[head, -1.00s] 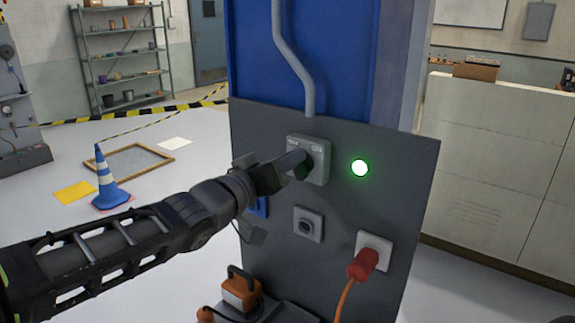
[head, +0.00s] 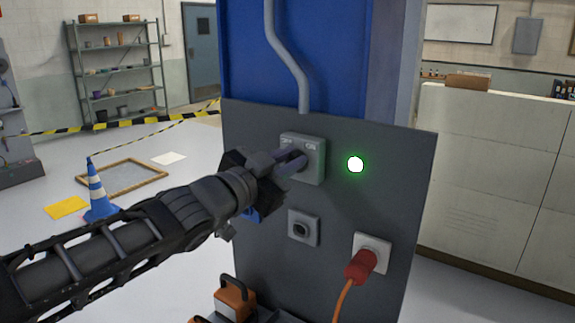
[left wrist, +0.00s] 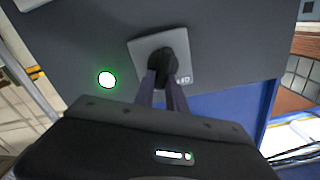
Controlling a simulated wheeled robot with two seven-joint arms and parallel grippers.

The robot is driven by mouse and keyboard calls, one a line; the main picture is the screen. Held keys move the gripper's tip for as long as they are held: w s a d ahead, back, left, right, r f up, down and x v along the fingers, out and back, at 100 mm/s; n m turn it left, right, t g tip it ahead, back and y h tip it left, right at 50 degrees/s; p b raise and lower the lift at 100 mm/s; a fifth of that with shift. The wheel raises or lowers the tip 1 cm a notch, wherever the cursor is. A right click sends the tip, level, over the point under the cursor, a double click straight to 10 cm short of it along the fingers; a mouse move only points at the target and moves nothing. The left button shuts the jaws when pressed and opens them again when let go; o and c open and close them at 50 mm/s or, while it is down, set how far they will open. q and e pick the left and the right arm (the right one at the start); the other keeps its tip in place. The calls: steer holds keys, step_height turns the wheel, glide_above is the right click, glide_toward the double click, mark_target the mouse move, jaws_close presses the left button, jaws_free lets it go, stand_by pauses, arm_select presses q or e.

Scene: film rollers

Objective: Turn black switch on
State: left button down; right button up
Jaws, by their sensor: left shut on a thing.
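The black switch (left wrist: 168,66) is a dark knob on a grey square plate (head: 316,168) with ON lettering, on the dark panel. My left gripper (head: 290,160) is shut on the knob; in the left wrist view its two fingers (left wrist: 162,92) reach the knob from below. The fingers hide part of the knob, and its exact angle is hard to read. A round lamp (head: 356,164) right of the switch glows white with a green halo. It also shows in the left wrist view (left wrist: 107,79). My right gripper is not in view.
An orange-black object (head: 235,298) stands at the panel's foot. A blue cone (head: 97,194) stands on the floor at left.

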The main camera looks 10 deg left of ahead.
arm_select(q)
steer(key=m, duration=0.1)
steer(key=m+b, duration=0.1)
steer(key=m, duration=0.1)
steer(key=shift+s+d+f+m, duration=0.1)
steer(key=shift+d+f+m, duration=0.1)
steer(key=shift+m, duration=0.1)
stand_by(0.4)
steer(key=c, duration=1.4)
jaws_free()
steer(key=shift+o, duration=0.2)
steer(key=shift+s, duration=0.1)
steer(key=p+v, duration=0.2)
steer(key=v, duration=0.5)
steer(key=shift+s, duration=0.25)
